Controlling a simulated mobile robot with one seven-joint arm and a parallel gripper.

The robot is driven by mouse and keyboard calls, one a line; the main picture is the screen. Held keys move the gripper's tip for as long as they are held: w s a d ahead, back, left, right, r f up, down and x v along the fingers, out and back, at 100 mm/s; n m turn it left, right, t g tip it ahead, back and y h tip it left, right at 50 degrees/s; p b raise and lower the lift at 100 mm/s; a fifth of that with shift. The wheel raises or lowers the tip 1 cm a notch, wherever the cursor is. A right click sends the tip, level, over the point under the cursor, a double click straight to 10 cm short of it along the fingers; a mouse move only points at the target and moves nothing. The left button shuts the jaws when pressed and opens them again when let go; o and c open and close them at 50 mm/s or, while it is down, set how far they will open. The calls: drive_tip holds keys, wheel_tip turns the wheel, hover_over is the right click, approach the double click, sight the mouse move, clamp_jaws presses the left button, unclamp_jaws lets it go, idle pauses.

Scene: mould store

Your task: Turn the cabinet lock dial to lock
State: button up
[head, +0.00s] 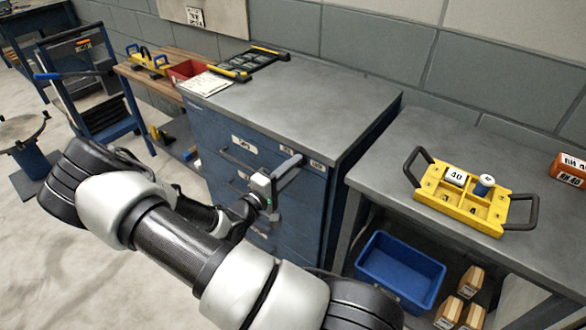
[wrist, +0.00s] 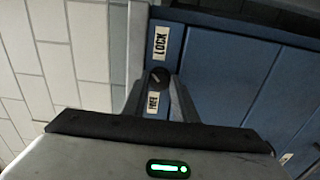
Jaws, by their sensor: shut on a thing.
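The blue cabinet (head: 345,150) with a grey top stands in the middle of the head view, with labels on its front. In the wrist view the small dark dial (wrist: 158,76) sits on the cabinet's edge strip, between a LOCK label (wrist: 160,40) and a FREE label (wrist: 153,102). It bears a small pale mark, whose exact direction is hard to tell. My gripper (wrist: 158,84) has one finger on each side of the dial and is shut on it. In the head view my gripper (head: 288,172) is at the upper front of the cabinet and hides the dial.
A grey bench (head: 400,205) on the right bears a yellow tray (head: 465,212) with black handles. A blue bin (head: 400,268) and several wooden blocks are below. A black and yellow tray (head: 250,62) and papers lie on the cabinet top. Drawer handles project near my gripper.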

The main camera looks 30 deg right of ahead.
drive_tip(key=o, duration=1)
drive_tip(key=shift+o, duration=0.2)
drive_tip(key=v, duration=1.7)
drive_tip(key=shift+a+p, duration=0.25)
drive_tip(key=shift+p, duration=0.2)
drive_tip(key=shift+s, duration=0.1)
